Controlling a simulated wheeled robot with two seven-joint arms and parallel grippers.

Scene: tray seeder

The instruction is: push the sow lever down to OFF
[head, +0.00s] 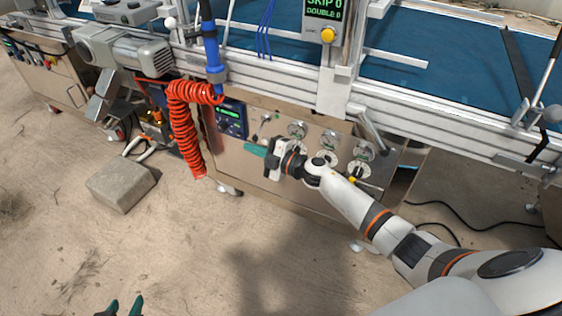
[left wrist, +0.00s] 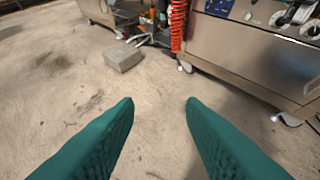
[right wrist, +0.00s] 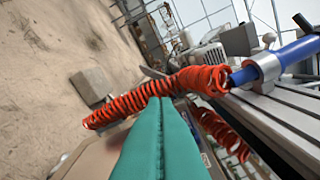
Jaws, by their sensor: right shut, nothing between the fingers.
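The grey front panel (head: 240,165) under the machine carries several round dial plates with small levers, including an upper-left one (head: 297,130) and an upper-right one (head: 362,152). Several dials also show in the left wrist view (left wrist: 282,17). I cannot tell which one is the sow lever; no label is readable. My right gripper (head: 254,150) is in front of the panel, left of the dials, with its teal fingers shut and empty. In the right wrist view its closed fingers (right wrist: 160,105) point toward the hose. My left gripper (left wrist: 160,103) is open and empty over the floor.
A red coiled hose (head: 184,125) hangs left of the right gripper, below a blue tool (head: 211,50). A small blue display (head: 231,118) sits on the panel. A grey block (head: 120,184) lies on the floor.

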